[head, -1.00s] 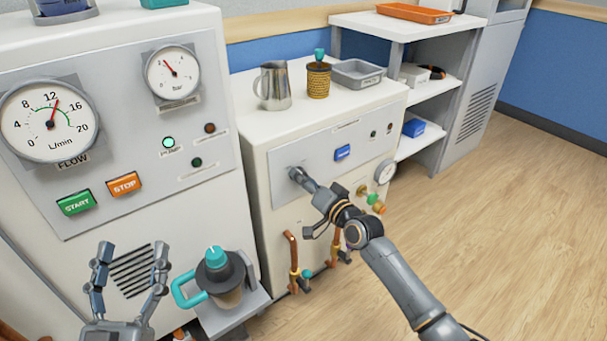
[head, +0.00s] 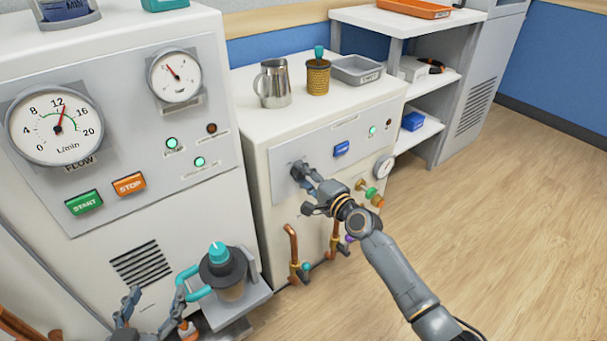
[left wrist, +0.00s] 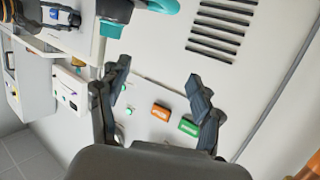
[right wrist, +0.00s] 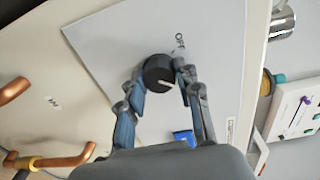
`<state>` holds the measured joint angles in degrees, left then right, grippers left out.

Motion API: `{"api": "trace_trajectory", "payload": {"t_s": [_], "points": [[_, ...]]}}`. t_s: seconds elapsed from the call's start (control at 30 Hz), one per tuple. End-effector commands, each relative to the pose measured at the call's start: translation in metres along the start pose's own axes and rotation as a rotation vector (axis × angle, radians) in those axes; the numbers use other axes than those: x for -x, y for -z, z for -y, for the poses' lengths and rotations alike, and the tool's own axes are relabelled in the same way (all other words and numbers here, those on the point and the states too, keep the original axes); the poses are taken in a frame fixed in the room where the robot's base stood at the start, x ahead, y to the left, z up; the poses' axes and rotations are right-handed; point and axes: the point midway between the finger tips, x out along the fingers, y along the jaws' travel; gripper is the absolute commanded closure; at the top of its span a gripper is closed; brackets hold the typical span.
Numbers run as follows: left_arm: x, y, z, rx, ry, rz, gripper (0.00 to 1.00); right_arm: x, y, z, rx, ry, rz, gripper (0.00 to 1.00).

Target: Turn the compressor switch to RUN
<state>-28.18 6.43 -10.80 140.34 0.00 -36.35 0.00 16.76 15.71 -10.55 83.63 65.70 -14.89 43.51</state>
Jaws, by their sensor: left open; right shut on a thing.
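The compressor switch is a round dark knob (right wrist: 157,73) on the grey panel of the middle cabinet. Its white pointer line faces lower right in the right wrist view, away from the small O mark (right wrist: 179,39). My right gripper (head: 305,177) is shut on the knob, one finger on each side. A green lamp (head: 372,130) is lit on this panel. My left gripper (head: 157,290) is open and empty, low before the left cabinet; it also shows in the left wrist view (left wrist: 158,72).
A blue block (head: 342,149) sits on the panel right of the knob. Copper pipes (head: 293,250) stand below. A teal-handled jug (head: 225,272) is near my left gripper. A metal pitcher (head: 273,85) and grey tray (head: 357,69) stand on top. The floor at right is clear.

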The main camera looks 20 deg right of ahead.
Motion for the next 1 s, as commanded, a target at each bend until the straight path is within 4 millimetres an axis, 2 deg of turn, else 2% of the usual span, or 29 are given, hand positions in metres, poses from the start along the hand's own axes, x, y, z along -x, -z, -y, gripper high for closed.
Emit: {"api": "trace_trajectory", "payload": {"t_s": [0.23,0.7,0.73,0.8,0.83,1.0], "points": [[0.0011,-0.0057,0.0008,0.000,0.002,0.031,0.34,0.0000,0.0006,-0.0001,-0.064,-0.001,0.001,0.98],[0.0011,-0.0064,0.0012,0.000,0.003,0.035,0.34,0.0001,0.0005,-0.0001,-0.077,-0.001,0.002,0.98],[0.0011,-0.0063,0.0012,0.000,0.003,0.035,0.34,0.0000,0.0005,-0.0002,-0.077,-0.001,0.002,0.62],[0.0011,-0.0063,0.0012,0.000,0.003,0.035,0.34,0.0000,0.0005,-0.0002,-0.076,-0.001,0.002,0.48],[0.0011,-0.0063,0.0012,0.000,0.003,0.035,0.34,0.0000,0.0005,-0.0002,-0.076,-0.001,0.002,0.43],[0.0011,-0.0063,0.0012,0.000,0.003,0.035,0.34,0.0000,0.0003,-0.0001,-0.075,-0.001,0.003,0.43]]}}
